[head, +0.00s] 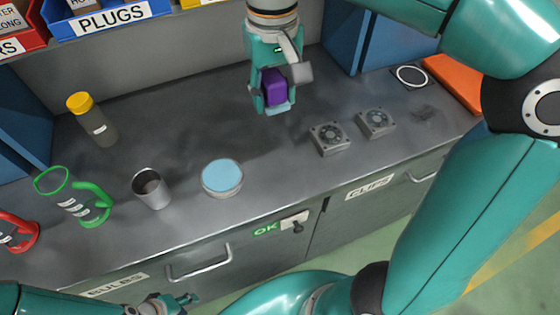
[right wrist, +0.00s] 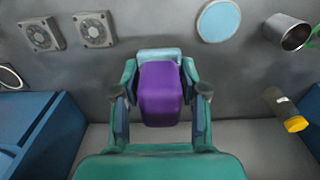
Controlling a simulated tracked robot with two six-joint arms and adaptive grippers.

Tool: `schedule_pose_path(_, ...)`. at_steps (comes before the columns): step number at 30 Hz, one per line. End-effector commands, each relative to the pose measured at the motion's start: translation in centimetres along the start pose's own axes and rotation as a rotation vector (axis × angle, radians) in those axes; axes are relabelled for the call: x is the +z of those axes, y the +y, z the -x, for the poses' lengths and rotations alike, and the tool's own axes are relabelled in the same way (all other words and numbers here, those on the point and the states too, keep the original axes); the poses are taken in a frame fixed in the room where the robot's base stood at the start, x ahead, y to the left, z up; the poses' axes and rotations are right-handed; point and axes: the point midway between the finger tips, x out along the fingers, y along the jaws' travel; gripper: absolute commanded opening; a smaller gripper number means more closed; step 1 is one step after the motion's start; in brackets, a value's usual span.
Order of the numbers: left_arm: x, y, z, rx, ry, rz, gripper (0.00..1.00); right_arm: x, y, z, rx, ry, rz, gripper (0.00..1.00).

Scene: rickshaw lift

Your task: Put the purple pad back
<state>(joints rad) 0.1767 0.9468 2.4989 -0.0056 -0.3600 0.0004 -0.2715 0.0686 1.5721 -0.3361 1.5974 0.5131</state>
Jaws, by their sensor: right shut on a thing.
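The purple pad (head: 273,86) is a rounded block held in my right gripper (head: 272,100), above the back part of the grey counter. In the right wrist view the purple pad (right wrist: 160,92) sits between the two fingers (right wrist: 160,98), with a pale blue-grey piece at its far end. The fingers are shut on the pad. My left gripper (head: 183,300) is low at the bottom edge, in front of the drawers and away from the pad. Its fingers are too small to tell whether they are open.
The counter (head: 290,160) carries two fan units (head: 329,138), a round blue-topped disc (head: 222,178), a metal cup (head: 151,188), a green-handled holder (head: 80,198) and a yellow-capped bottle (head: 93,120). A white ring (head: 411,76) lies at right by an orange panel (head: 455,82). Blue cabinets flank the back.

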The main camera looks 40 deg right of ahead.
Motion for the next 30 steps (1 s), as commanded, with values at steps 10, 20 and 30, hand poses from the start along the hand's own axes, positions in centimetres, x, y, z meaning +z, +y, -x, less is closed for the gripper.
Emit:
schedule_pose_path(10,0.0,-0.4,-1.2,0.000,0.001,0.000,0.40,0.1,0.1,-9.1,0.004,-0.007,0.000,0.00)
schedule_pose_path(20,0.0,-0.6,-1.6,0.000,0.000,0.000,0.40,0.0,0.1,-14.2,0.002,-0.002,-0.002,0.00)
schedule_pose_path(30,0.0,-0.7,-1.9,0.000,0.000,0.000,0.40,0.0,0.1,-18.1,0.002,-0.004,-0.001,0.00)
